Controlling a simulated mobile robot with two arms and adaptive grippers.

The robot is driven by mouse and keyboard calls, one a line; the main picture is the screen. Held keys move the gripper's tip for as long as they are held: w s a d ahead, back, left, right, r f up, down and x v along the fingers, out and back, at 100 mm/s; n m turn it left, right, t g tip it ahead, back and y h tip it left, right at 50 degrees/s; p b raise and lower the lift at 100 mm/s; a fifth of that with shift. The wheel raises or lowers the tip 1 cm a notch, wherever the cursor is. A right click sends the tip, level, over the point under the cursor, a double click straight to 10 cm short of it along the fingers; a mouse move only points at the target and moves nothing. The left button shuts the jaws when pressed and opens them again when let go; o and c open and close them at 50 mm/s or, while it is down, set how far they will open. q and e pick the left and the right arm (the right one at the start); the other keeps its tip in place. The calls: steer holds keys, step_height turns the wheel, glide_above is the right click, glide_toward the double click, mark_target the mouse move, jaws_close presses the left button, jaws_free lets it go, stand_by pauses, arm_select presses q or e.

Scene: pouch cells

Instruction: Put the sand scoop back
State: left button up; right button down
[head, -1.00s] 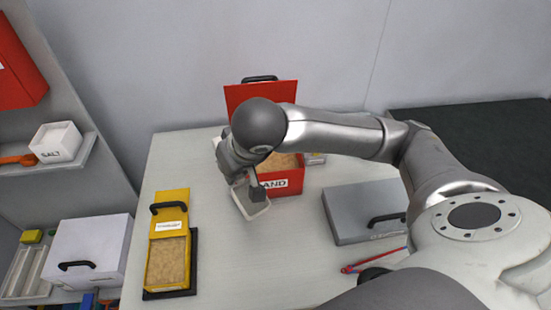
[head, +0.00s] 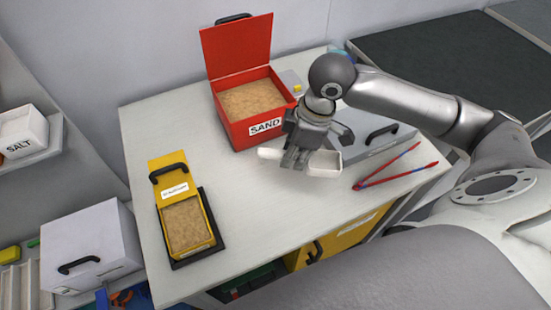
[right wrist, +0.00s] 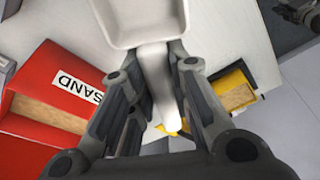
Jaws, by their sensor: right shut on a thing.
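The white sand scoop (head: 325,163) is in my right gripper (head: 295,158), held above the white table in front of the sand box. Its tray-like bowl points right in the head view, and its handle sticks out left. In the right wrist view the fingers (right wrist: 152,62) are shut on the handle of the scoop (right wrist: 140,22); the bowl is at the top and looks empty. The red box labelled SAND (head: 245,137) stands open with its lid up, sand inside. The scoop is outside it. My left gripper is out of view.
A yellow open box of granules (head: 213,215) stands on a dark mat at left. Red-and-blue tongs (head: 395,167) and a grey lidded case (head: 365,147) lie at right. A white SALT box (head: 20,135) sits on a side shelf. The table's middle is clear.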

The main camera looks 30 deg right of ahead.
steer(key=shift+s+d+f+n+g, duration=0.15)
steer(key=shift+s+f+n+g, duration=0.25)
steer(key=shift+n, duration=0.3)
steer(key=shift+w+f, duration=0.2)
steer(key=shift+w, duration=0.1)
steer(key=w+f, duration=0.3)
steer(key=w, duration=0.1)
steer(key=w+f+p, duration=0.1)
steer(key=w+f, duration=0.1)
steer(key=w, duration=0.2)
steer(key=w+f, duration=0.3)
steer(key=w, duration=0.1)
steer(key=shift+w+f+p, duration=0.15)
steer(key=shift+f+p, duration=0.15)
steer(key=shift+w+f, duration=0.35)
steer(key=shift+f, duration=0.05)
step_height(320, 180, down, 3)
steer(key=shift+w+r+p, duration=0.1)
steer(key=shift+p, duration=0.45)
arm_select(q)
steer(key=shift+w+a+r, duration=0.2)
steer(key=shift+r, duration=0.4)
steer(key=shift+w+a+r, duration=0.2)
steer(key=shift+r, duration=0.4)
arm_select(e)
steer(key=shift+f, duration=0.3)
